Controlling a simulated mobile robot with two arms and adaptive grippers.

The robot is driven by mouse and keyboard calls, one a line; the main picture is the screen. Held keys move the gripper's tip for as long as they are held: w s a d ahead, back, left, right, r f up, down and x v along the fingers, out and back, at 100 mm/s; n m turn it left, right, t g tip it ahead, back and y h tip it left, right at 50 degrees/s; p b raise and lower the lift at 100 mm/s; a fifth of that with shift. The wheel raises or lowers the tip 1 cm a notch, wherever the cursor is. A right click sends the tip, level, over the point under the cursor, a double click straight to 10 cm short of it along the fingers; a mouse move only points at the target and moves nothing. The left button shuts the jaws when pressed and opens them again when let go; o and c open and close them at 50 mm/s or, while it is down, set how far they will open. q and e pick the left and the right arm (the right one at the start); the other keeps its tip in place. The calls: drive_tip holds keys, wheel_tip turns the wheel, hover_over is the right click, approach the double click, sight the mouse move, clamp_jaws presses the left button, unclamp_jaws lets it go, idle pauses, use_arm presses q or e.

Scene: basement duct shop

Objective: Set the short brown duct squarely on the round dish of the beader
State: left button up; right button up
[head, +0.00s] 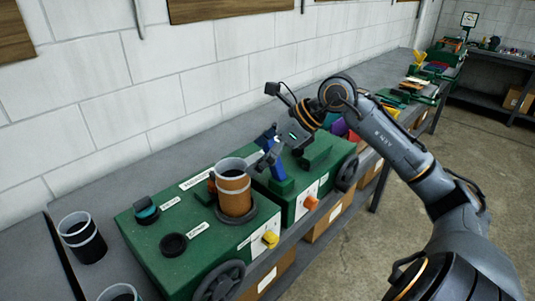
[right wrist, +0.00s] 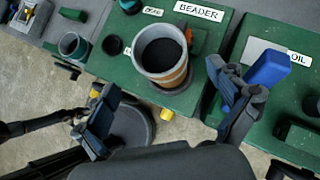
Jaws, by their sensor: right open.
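The short brown duct (head: 234,191) stands upright on the beader (head: 165,254), a green machine. It has a pale upper rim and a pale band, and it also shows in the right wrist view (right wrist: 163,62). Under it is the dark round dish (head: 266,216); in the head view more of the dish shows to the duct's right than to its left. My left gripper is not in view.
Another green machine (head: 318,171) stands directly right of the beader. A handwheel (head: 220,283) and a yellow knob (head: 270,239) stick out in front. Cardboard boxes (head: 328,220) sit below the bench.

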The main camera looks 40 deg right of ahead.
drive_tip(key=shift+b+v, duration=0.5)
drive_tip(key=shift+v, duration=1.45)
